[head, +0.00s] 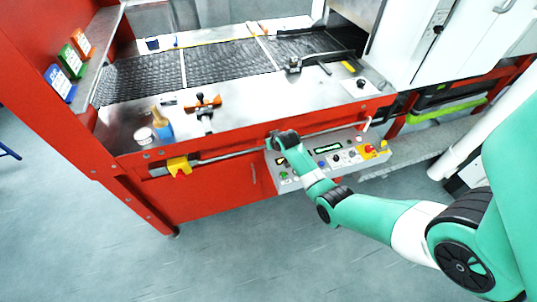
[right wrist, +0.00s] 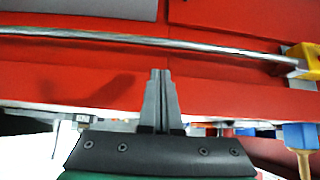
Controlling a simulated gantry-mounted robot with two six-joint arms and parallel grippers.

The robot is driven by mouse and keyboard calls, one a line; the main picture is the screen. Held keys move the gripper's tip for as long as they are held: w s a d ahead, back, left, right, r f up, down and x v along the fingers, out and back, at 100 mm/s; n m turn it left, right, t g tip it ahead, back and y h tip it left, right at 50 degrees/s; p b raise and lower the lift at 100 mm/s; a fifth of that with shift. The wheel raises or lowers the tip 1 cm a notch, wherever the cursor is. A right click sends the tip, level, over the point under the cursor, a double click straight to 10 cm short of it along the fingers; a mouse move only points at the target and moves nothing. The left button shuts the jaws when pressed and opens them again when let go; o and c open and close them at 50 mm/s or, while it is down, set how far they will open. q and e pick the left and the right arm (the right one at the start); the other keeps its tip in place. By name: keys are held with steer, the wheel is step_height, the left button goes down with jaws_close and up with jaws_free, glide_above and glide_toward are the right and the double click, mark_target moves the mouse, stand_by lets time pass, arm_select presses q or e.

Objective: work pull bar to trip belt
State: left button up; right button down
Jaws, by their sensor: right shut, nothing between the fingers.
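The pull bar (head: 228,154) is a long thin silver rod along the front of the red machine frame, with a yellow bracket (head: 179,166) near its left end. In the right wrist view the bar (right wrist: 150,41) crosses the upper part of the picture, and the yellow bracket (right wrist: 306,60) is at the right edge. My right gripper (head: 274,138) is at the front of the machine, close to the bar. In the right wrist view its fingers (right wrist: 161,74) are shut and empty, with their tips a little below the bar in the picture. My left gripper is not in view.
The dark mesh belt (head: 225,62) runs behind the steel ledge. A control panel (head: 335,158) with buttons and a red knob juts out below the bar. An orange-handled clamp (head: 204,103), a brush (head: 162,128) and a white cup (head: 145,136) stand on the ledge.

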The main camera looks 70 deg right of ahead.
steer(key=b+x, duration=0.3)
steer(key=s+b+x, duration=0.1)
steer(key=b+x, duration=0.5)
steer(key=x, duration=0.1)
steer(key=shift+s+d+f, duration=0.2)
steer(key=shift+s+d, duration=0.1)
steer(key=shift+d, duration=0.05)
steer(key=shift+w+d+f+b, duration=0.2)
steer(key=shift+d+b, duration=0.1)
steer(key=shift+b, duration=0.25)
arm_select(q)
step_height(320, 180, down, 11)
arm_select(e)
steer(key=shift+r, duration=0.1)
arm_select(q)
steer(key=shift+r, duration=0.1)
